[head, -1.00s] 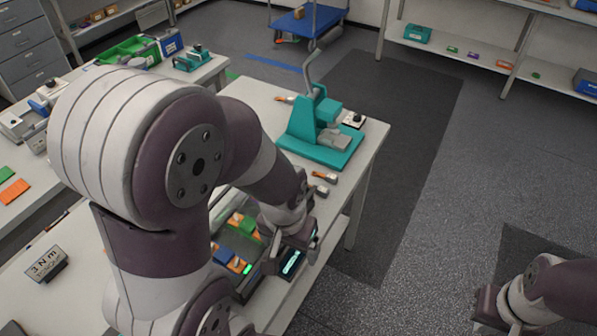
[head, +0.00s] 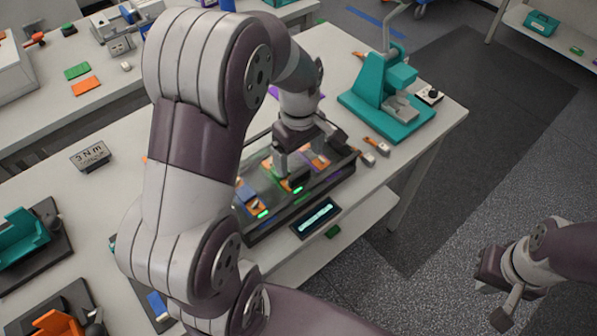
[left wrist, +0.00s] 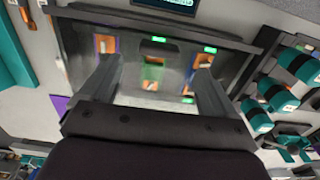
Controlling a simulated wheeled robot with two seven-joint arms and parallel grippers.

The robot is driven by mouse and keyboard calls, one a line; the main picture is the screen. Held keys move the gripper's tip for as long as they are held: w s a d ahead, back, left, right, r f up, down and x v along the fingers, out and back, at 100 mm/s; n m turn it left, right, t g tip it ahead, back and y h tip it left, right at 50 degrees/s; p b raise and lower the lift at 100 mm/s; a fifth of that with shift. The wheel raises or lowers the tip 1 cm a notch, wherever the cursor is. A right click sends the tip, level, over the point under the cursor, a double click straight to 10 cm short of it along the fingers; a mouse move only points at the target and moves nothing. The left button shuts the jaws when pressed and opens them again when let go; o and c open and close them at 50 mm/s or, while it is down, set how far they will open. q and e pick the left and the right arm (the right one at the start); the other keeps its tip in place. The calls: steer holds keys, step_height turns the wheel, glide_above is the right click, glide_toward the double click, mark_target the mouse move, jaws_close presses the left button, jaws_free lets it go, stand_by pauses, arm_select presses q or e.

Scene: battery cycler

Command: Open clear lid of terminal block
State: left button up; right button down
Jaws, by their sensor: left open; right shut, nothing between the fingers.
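The dark terminal block (head: 262,226) lies along the front of the white workbench, with orange, green and blue pieces and lit green indicators inside. A faint see-through sheen over it looks like the clear lid; its edges are hard to make out, and I cannot tell how far it is raised. My left gripper (head: 306,166) is open over the block, fingers pointing down. In the left wrist view, its fingers (left wrist: 155,78) straddle the block's middle (left wrist: 250,46); contact is unclear. My right gripper (head: 492,287) is shut and empty, over the floor at right, away from the bench.
A teal lever press (head: 388,100) stands at the bench's back right. A small display (head: 316,217) sits at the block's front.

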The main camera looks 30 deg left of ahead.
mark_target(300, 173)
arm_select(q)
step_height(300, 173, down, 6)
steer(key=shift+r, duration=0.2)
steer(key=shift+f, duration=0.7)
steer(key=shift+c, duration=0.3)
